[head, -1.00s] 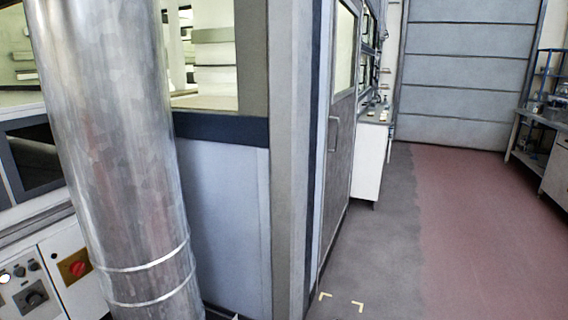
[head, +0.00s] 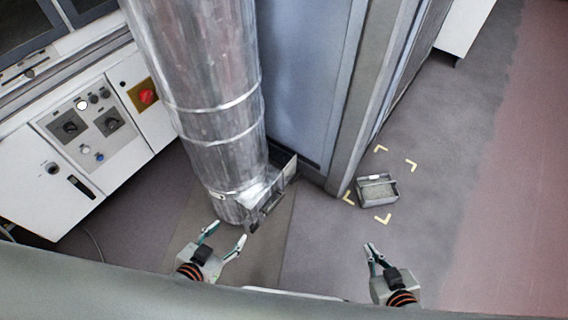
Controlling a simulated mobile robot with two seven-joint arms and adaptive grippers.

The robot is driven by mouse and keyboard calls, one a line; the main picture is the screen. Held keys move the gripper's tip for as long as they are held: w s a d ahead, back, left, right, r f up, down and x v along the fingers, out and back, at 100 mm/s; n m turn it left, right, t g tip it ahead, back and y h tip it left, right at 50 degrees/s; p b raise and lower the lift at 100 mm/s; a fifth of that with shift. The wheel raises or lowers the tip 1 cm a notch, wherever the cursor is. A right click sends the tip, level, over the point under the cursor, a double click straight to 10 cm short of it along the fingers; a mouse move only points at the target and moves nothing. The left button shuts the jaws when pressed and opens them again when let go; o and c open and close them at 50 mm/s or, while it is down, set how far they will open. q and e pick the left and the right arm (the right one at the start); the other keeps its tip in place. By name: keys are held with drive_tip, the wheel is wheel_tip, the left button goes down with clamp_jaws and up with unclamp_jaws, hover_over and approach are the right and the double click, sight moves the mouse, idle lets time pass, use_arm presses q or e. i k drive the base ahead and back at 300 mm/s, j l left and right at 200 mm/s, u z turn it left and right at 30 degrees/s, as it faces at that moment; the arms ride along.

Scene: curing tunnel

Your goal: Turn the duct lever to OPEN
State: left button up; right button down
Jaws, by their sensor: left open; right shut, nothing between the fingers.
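The silver duct (head: 208,95) comes down in the middle left of the head view and ends near the floor. At its lower end is a grey metal fitting (head: 270,195) with a flat plate and a dark bar; I cannot tell which part is the lever, and no OPEN mark is readable. My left gripper (head: 226,234) is open and empty, just below the duct's lower end in the picture and apart from the fitting. My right gripper (head: 370,246) is shut and empty, to the right, over the floor.
A grey tray-like box (head: 376,190) stands on the floor among yellow corner marks (head: 383,218). A white control panel (head: 85,125) with knobs and a red switch (head: 148,96) is at the left.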

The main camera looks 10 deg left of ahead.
sight(290, 181)
drive_tip(key=i, duration=0.15)
drive_tip(key=u, duration=0.4)
drive_tip(key=l+u, duration=0.15)
drive_tip(key=u, duration=0.65)
drive_tip(key=l+u, duration=0.15)
drive_tip(key=u, duration=0.2)
drive_tip(key=k+l+u, duration=0.1)
drive_tip(key=l+u, duration=0.15)
drive_tip(key=k+l+u, duration=0.1)
drive_tip(key=l+u, duration=0.15)
drive_tip(key=k+l+u, duration=0.25)
drive_tip(key=k+l, duration=0.2)
drive_tip(key=l, duration=0.2)
drive_tip(key=k+l+u, duration=0.15)
drive_tip(key=l, duration=0.25)
drive_tip(key=k+l, duration=0.3)
drive_tip(key=l+u, duration=0.05)
drive_tip(key=l, duration=0.05)
